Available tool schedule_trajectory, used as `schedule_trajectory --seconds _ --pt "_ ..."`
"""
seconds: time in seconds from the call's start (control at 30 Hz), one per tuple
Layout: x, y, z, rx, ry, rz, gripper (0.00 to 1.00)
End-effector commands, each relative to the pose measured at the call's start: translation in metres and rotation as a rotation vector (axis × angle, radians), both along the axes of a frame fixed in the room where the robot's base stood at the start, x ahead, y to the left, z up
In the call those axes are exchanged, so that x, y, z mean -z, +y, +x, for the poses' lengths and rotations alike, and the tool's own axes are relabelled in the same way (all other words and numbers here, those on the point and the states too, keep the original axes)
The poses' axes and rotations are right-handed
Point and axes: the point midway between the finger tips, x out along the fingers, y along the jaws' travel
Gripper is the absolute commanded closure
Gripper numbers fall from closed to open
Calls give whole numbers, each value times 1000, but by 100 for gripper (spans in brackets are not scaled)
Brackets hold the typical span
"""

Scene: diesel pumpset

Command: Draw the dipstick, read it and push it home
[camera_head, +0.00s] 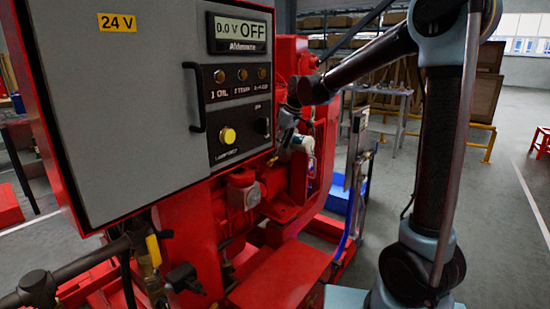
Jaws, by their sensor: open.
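My gripper (279,147) is at the end of my arm, beside the red engine (262,215) and just right of the grey control panel (160,95). It is small and dark in this view; its fingers are open and point down towards the engine's side. I cannot make out the dipstick, its handle or its tube; they are hidden or too small to tell. Nothing can be seen held in the gripper. A small whitish cylindrical part (302,144) is close to the right of the fingers.
The panel has a display (237,33) reading 0.0 V OFF, a yellow button (228,136) and a dark handle (196,97). Dark pipework (75,265) is at lower left. A blue container (341,199) and a grey table (378,97) stand behind.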

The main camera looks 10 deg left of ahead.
Motion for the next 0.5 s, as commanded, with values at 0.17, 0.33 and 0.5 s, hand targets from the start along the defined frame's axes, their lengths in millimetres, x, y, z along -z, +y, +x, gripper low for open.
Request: schedule_trajectory --seconds 0.17,0.33,0.5 --pt "28 11 4 -1 0 0 48" --pt "47 18 7 0 0 0 48" --pt "56 21 9 1 0 0 48"
